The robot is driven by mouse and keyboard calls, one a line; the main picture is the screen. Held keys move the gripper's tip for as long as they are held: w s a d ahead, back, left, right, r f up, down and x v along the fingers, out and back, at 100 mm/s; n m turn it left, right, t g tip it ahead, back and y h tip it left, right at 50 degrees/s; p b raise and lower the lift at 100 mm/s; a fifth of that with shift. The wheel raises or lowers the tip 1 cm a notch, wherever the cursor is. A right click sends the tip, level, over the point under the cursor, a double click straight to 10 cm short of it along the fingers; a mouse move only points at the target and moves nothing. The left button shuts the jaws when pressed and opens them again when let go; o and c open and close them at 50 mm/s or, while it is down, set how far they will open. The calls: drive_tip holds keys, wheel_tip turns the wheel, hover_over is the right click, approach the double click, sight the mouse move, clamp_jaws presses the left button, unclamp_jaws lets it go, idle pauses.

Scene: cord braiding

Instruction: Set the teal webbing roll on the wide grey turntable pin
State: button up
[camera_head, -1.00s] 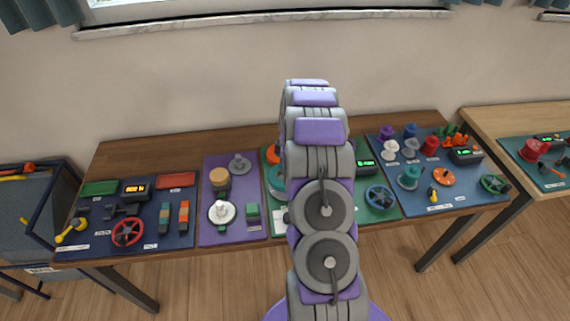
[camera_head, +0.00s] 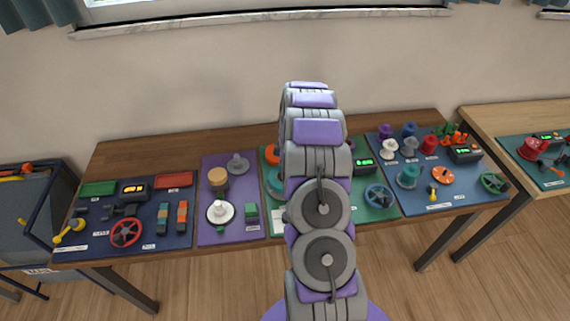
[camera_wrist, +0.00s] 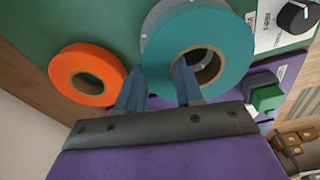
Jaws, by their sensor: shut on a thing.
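The teal webbing roll (camera_wrist: 232,32) is close in the wrist view, over the green mat. My gripper (camera_wrist: 157,66) is shut on its wall, one finger in the brown core and the other outside the rim. A grey disc (camera_wrist: 154,18) shows behind the roll; I cannot tell whether they touch. In the head view my arm hides the gripper, and a teal edge (camera_head: 273,182) shows beside it. On the purple mat stand a grey disc with a grey pin (camera_head: 238,164) and a dark-rimmed pale turntable with a pale pin (camera_head: 220,212).
An orange roll (camera_wrist: 87,75) lies on the green mat beside the teal roll. A tan spool (camera_head: 218,180) and a green block (camera_head: 251,213) are on the purple mat (camera_head: 209,168). Blue mats on both sides hold several wheels and spools. The table's back strip is clear.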

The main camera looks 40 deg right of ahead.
drive_tip(key=shift+a+f, duration=0.1)
drive_tip(key=shift+f, duration=0.3)
drive_tip(key=shift+f, duration=0.35)
drive_tip(key=o, duration=1.2)
drive_tip(key=shift+f, duration=0.1)
drive_tip(key=shift+s+a+f, duration=0.1)
drive_tip(key=shift+s, duration=0.05)
